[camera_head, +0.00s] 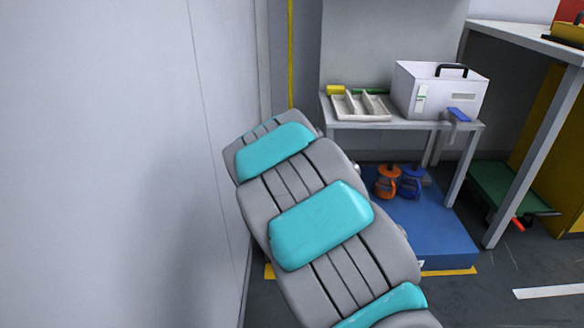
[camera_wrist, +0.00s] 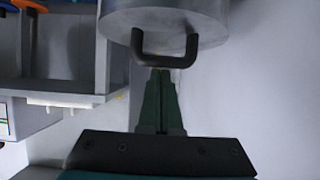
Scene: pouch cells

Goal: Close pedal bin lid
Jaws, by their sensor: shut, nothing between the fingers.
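In the wrist view, a round grey metal body (camera_wrist: 185,18), which looks like the pedal bin or its lid, fills the top middle. A black U-shaped handle (camera_wrist: 165,60) stands out from its near edge. My gripper (camera_wrist: 161,73) has dark green fingers shut together and empty. Their tips are just below the handle's crossbar in the picture; I cannot tell whether they touch it. The lid's angle is not clear. In the head view my own arm covers the middle, and neither the bin nor my gripper can be made out.
A grey bench (camera_head: 400,125) holds a white box (camera_head: 438,90) and a divided tray (camera_head: 360,106). Below, orange (camera_head: 387,182) and blue items stand on a blue platform (camera_head: 440,235). A plain wall (camera_head: 110,160) is close on the left. A green trolley (camera_head: 505,190) stands at right.

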